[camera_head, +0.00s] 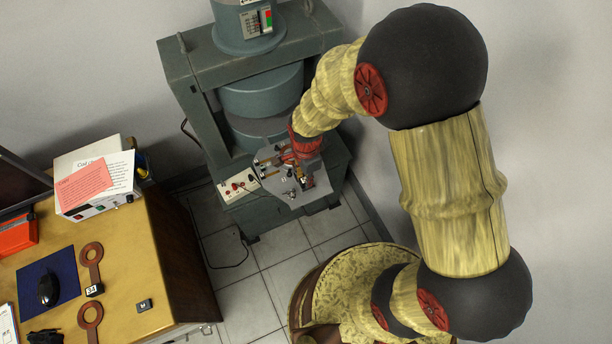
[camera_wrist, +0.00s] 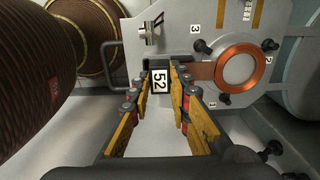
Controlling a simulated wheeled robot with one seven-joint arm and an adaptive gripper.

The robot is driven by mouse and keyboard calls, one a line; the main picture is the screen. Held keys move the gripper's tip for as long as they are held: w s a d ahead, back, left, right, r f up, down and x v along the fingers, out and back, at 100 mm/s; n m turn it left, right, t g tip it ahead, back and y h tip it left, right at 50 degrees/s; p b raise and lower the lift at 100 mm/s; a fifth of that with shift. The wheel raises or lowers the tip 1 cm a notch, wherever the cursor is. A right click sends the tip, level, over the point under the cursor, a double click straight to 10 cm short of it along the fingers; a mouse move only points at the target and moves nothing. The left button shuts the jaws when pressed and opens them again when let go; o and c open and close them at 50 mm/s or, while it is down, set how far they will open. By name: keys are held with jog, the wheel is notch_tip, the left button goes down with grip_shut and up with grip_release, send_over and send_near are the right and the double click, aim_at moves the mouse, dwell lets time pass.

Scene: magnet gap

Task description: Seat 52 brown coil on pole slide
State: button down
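The brown coil (camera_wrist: 223,73) is a copper-coloured ring with a flat arm running left to a black block bearing a white label 52 (camera_wrist: 160,80). My gripper (camera_wrist: 161,72) has its yellow-and-black fingers on both sides of that block, closed on it. The ring lies around or in front of a pale round pole face (camera_wrist: 238,69) on the grey plate (camera_wrist: 205,40). I cannot tell how deep it sits. In the head view my gripper (camera_head: 300,168) is at the press-like magnet's plate, and the coil there is too small to make out.
Black knobs (camera_wrist: 269,45) and numbered tags stand out from the plate close around the ring. The grey magnet frame (camera_head: 190,75) rises behind. A wooden desk (camera_head: 150,240) at left holds other ring coils (camera_head: 91,315), one labelled 34. Tiled floor lies between.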

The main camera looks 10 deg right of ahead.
jog(key=c, duration=1.6)
grip_release()
notch_tip(320, 180, up, 12)
